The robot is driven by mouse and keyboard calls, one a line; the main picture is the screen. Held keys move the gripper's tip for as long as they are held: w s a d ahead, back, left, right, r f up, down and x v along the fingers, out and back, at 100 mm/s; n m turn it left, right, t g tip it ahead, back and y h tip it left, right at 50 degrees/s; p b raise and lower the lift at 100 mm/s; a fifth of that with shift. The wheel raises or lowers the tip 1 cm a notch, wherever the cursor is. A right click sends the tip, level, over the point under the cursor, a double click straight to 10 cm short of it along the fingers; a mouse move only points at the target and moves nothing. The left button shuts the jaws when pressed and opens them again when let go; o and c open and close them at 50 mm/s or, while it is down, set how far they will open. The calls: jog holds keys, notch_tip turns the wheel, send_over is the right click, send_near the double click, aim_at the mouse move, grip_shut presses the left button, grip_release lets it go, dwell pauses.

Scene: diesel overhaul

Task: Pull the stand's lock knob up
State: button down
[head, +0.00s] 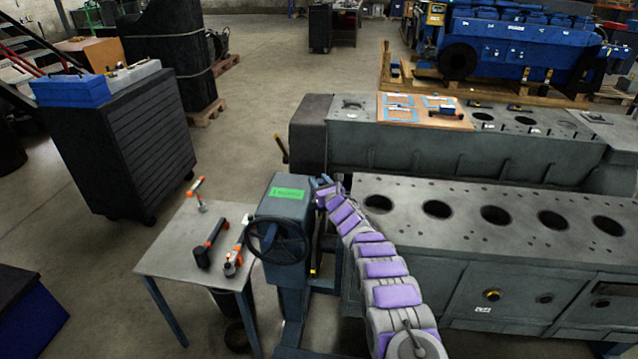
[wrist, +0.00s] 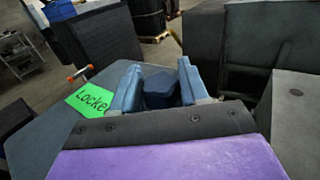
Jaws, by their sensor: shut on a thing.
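The stand (head: 283,205) is a dark blue-grey box with a black handwheel (head: 277,240) on its front and a green label (head: 287,193) on top. In the wrist view the green label (wrist: 92,101) reads "Locke", the rest being hidden. The lock knob (wrist: 158,92) is a dark blue, many-sided block on the stand's top. My gripper (wrist: 160,78) is shut on the knob, one blue finger on each side. In the head view my gripper (head: 323,184) is at the stand's top right edge, and the knob cannot be made out there.
A grey engine block (head: 455,235) with round bores stands close to the right of my arm. A small table (head: 180,245) with tools is left of the stand. A dark tool cabinet (head: 125,140) stands farther left. Open floor lies behind.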

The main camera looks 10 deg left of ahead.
aim_at(321, 183)
jog(key=shift+r, duration=2)
jog(key=c, duration=0.7)
grip_release()
jog(key=shift+s+d, duration=0.1)
jog(key=shift+s+d+f, duration=0.1)
jog(key=shift+s+d, duration=0.1)
jog(key=shift+s, duration=0.2)
jog(key=p+v, duration=0.2)
jog(key=v, duration=1.4)
